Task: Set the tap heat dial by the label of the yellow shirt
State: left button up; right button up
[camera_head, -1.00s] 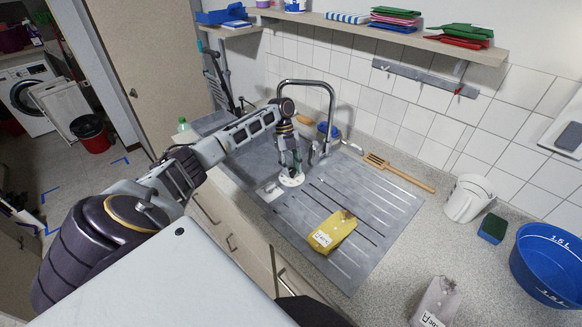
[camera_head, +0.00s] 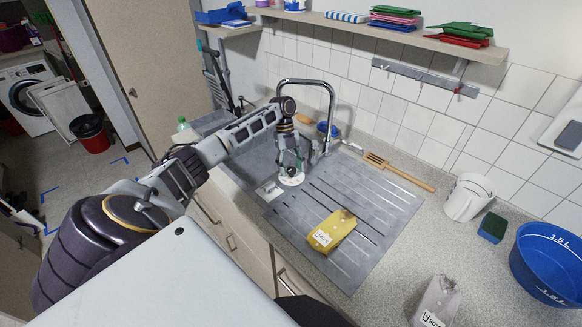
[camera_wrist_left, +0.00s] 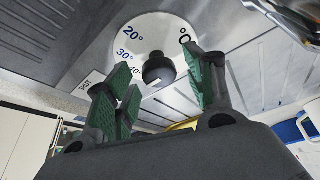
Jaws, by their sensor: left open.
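The tap heat dial is a white disc (camera_head: 291,179) on the grey sink top, below my left gripper (camera_head: 289,163). In the left wrist view the dial (camera_wrist_left: 141,38) shows 20°, 30° and a partly hidden 40, with a black knob (camera_wrist_left: 158,69) at its middle. My left gripper (camera_wrist_left: 163,84) is open, its green-padded fingers on either side of the knob in the picture. I cannot tell whether they touch it or where the knob points. The folded yellow shirt (camera_head: 342,228) lies on the ribbed drainer with a white label (camera_head: 322,237) too small to read. My right gripper is out of view.
The tap (camera_head: 331,105) stands just behind my left gripper. A wooden slotted spatula (camera_head: 400,172) lies along the back. A grey folded cloth (camera_head: 438,295) with a label, a white cup (camera_head: 466,200), a sponge (camera_head: 492,228) and a blue basin (camera_head: 545,275) stand to the right.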

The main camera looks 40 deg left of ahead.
pick_arm(q)
jog(key=v, duration=0.7)
jog(key=shift+r, duration=0.2)
jog(key=shift+f, duration=0.1)
dwell(0.8)
